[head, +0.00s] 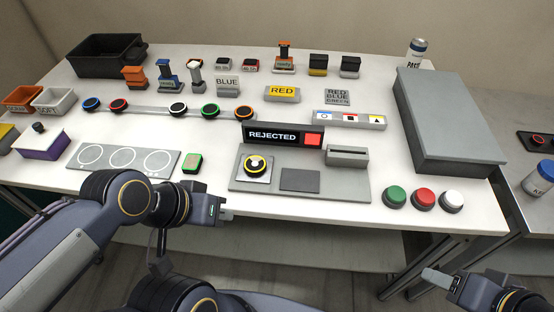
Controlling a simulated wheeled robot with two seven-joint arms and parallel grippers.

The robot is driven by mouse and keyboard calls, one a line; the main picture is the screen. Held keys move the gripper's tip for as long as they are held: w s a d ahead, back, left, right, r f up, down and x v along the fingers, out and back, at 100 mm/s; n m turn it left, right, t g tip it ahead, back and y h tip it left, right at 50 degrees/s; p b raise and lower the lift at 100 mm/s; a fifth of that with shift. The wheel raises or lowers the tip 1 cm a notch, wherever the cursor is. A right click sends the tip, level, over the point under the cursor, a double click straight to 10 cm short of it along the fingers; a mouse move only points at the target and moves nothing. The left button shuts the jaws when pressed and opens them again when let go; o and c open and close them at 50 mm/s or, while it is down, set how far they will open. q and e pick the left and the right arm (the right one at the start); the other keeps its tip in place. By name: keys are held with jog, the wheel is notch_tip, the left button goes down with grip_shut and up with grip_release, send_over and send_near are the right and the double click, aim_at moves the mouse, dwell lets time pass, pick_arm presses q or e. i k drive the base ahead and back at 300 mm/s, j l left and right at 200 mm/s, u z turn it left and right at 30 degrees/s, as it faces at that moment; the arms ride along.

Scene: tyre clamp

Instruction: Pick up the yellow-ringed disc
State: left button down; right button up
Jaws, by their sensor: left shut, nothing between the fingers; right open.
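The yellow-ringed disc (255,167), black with a yellow ring and a light centre, sits on a small square plate at the left of a grey station base (330,190). A sign (272,136) behind it reads REJECTED beside a red square. My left gripper (228,215) is shut and empty near the table's front edge, in front and to the left of the disc, apart from it. My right gripper (430,276) is open and empty at the lower right, beyond the table's front edge and far from the disc.
Several ringed discs, one of them green (210,111), line a rail behind. A tray with three circles (124,158) and a green block (193,163) lie left. Green (395,197), red (423,200) and white (452,201) buttons and a large grey box (450,120) stand right.

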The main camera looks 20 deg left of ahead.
aim_at(254, 165)
jog(key=j+u, duration=0.1)
jog(key=j, duration=0.6)
jog(key=i+j+u, duration=0.1)
jog(key=j, duration=0.55)
jog(key=j+u, duration=0.1)
jog(key=j, duration=0.6)
jog(key=i, duration=0.05)
